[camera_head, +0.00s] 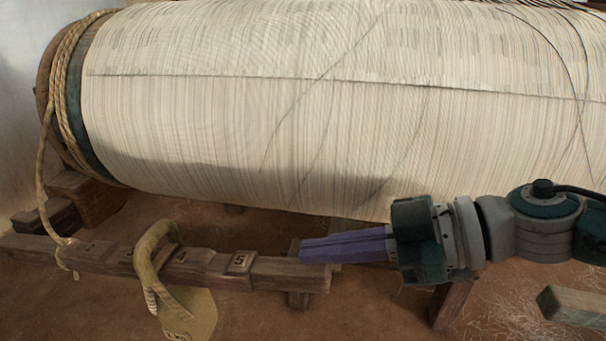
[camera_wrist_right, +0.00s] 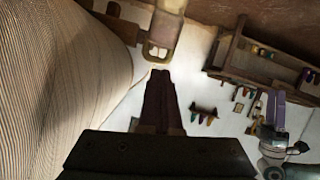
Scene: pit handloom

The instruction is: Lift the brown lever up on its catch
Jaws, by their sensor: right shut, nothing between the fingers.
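Contact is unclear. My left gripper (camera_wrist_right: 274,108) shows small at the lower right there.
The large warp roll (camera_head: 330,120) fills the space above and behind the gripper. A rope (camera_head: 43,170) hangs from its left end to the bar. A wooden block (camera_head: 572,306) lies at the lower right. A rack with coloured items (camera_wrist_right: 265,55) stands in the wrist view.

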